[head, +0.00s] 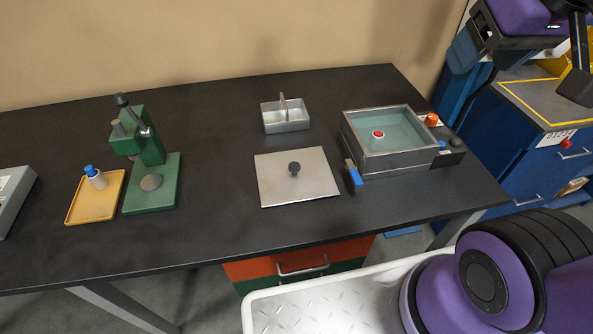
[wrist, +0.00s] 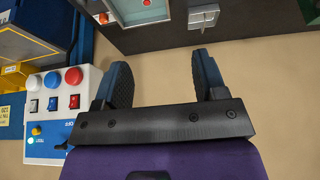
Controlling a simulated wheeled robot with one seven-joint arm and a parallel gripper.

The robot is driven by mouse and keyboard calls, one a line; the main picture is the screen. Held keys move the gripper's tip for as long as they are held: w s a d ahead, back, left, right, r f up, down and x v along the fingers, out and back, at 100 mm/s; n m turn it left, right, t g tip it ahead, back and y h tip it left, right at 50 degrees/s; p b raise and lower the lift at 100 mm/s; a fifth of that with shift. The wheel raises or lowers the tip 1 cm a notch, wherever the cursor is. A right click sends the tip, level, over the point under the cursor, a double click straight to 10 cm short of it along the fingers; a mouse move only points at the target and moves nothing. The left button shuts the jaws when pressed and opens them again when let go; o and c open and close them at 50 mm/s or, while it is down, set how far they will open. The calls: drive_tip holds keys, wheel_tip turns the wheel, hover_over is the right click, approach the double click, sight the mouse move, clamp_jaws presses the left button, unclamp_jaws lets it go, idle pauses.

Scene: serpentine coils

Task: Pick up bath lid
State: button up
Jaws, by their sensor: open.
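In the head view my gripper (head: 577,60) is at the upper right, well away from the lid.
A small metal basket (head: 285,115) stands behind the lid. A green press (head: 150,160) and a yellow tray (head: 95,198) with a blue-capped bottle (head: 95,177) are on the left. A blue cabinet (head: 545,160) stands at right. The table between press and lid is clear.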

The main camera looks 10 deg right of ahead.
idle(0.4)
drive_tip(key=w+a+f+n+g+h, duration=0.15)
drive_tip(key=w+f+n, duration=0.35)
drive_tip(key=w+n, duration=0.55)
drive_tip(key=n+g+y, duration=0.2)
drive_tip(key=n, duration=2.6)
approach(294, 165)
drive_tip(key=f, duration=0.4)
drive_tip(key=shift+a, duration=0.35)
drive_tip(key=shift+w+d+f, duration=0.1)
drive_tip(key=shift+w+f, duration=0.15)
drive_tip(key=shift+f, duration=0.85)
drive_tip(key=shift+w+f, duration=0.25)
drive_tip(key=shift+f, duration=0.8)
drive_tip(key=shift+w+d+f, duration=0.1)
drive_tip(key=shift+w+f, duration=0.15)
drive_tip(key=shift+f, duration=0.85)
drive_tip(key=shift+c, duration=0.5)
drive_tip(key=c, duration=1.1)
